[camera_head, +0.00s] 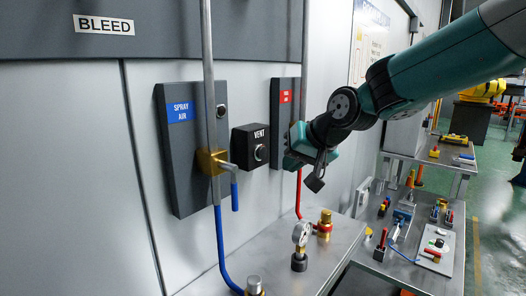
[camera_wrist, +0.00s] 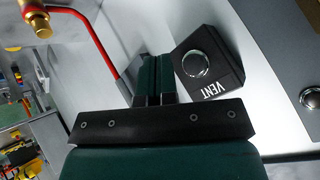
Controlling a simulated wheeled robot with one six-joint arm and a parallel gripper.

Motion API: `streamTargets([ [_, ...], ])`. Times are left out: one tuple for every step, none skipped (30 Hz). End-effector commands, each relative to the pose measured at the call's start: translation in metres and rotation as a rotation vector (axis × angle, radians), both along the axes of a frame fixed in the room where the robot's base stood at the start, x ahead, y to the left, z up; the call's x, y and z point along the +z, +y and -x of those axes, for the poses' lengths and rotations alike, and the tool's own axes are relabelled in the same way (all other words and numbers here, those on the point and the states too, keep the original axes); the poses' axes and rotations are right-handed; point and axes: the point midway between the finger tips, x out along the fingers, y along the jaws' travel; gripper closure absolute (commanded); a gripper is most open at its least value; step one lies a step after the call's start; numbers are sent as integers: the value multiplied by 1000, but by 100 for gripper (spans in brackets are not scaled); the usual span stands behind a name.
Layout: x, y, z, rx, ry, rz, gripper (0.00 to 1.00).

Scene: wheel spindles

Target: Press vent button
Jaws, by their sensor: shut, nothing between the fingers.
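The vent button (camera_head: 261,153) is a round metal button on a black box labelled VENT (camera_head: 246,139), fixed to the grey wall panel. My gripper (camera_head: 290,160) is just right of the box in the head view, close to the wall. In the wrist view my gripper (camera_wrist: 156,60) has its two green fingers together with nothing between them, to the left of the button. It does not appear to touch the button.
A SPRAY AIR panel (camera_head: 183,180) with a brass valve (camera_head: 210,161) and a blue hose (camera_head: 221,250) is left of the vent box.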

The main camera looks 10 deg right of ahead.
Motion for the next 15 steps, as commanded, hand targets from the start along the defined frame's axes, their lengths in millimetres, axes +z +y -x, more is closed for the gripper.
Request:
streamTargets([
  [2, 5, -6, 3, 1, 0, 100],
  [1, 8, -9, 3, 2, 1, 100],
  [1, 11, -13, 3, 1, 0, 100],
  [1, 13, -16, 2, 0, 0, 100],
  [1, 14, -19, 1, 1, -1, 100],
  [1, 17, -23, 0, 1, 0, 100],
  [1, 19, -25, 1, -1, 0, 100],
  [1, 20, -27, 2, 0, 0, 100],
  [1, 22, -29, 2, 0, 0, 100],
  [1, 23, -30, 2, 0, 0, 100],
  [1, 24, -32, 1, -1, 0, 100],
  [1, 24, -33, 1, -1, 0, 100],
  [1, 25, -34, 0, -1, -1, 100],
  [0, 25, -34, 0, -1, -1, 100],
  [0, 25, -35, 0, -1, -1, 100],
])
